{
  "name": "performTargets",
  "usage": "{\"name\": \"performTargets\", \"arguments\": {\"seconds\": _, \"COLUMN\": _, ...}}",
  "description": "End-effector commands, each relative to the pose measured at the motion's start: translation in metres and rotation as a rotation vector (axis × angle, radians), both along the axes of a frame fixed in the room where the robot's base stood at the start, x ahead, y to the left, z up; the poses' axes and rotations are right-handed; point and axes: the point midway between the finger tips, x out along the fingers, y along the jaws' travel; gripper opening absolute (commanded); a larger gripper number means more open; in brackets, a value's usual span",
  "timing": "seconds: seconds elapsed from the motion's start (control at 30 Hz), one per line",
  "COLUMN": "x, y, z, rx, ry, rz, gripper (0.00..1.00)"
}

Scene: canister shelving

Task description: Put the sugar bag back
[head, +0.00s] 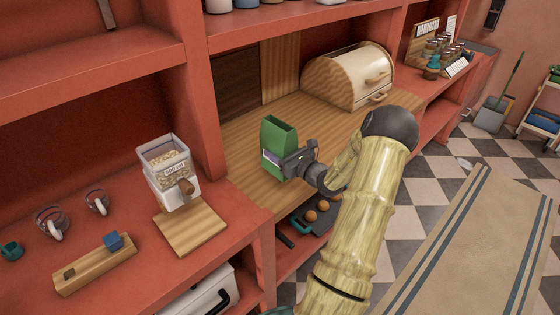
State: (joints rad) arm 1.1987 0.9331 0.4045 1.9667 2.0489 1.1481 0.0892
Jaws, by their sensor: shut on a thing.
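The sugar bag (277,139) looks like a green, open-topped bag with a pale and purple label low on its side. It is upright over the wooden counter (245,190), near its front edge. My gripper (287,162) is shut on the bag from the right. I cannot tell whether the bag's base touches the counter. The fingers partly hide its lower right side.
A clear canister (165,165) with pale contents stands on the left shelf by a wooden board (190,230). A wooden bread box (348,76) stands at the back right. Counter between bag and bread box is clear. A red upright (196,95) is left of the bag.

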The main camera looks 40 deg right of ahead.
Motion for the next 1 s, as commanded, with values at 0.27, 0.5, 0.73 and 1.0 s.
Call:
{"name": "performTargets", "arguments": {"seconds": 0.27, "x": 0.001, "y": 0.0, "z": 0.0, "rx": -0.001, "ry": -0.002, "rz": 0.001, "gripper": 0.28}}
{"name": "performTargets", "arguments": {"seconds": 0.5, "x": 0.0, "y": 0.0, "z": -0.028, "rx": 0.003, "ry": -0.001, "rz": 0.0, "gripper": 0.28}}
{"name": "performTargets", "arguments": {"seconds": 0.73, "x": 0.0, "y": -0.001, "z": -0.041, "rx": -0.003, "ry": -0.002, "rz": -0.001, "gripper": 0.28}}
{"name": "performTargets", "arguments": {"seconds": 1.0, "x": 0.0, "y": -0.001, "z": -0.044, "rx": -0.002, "ry": -0.002, "rz": -0.001, "gripper": 0.28}}
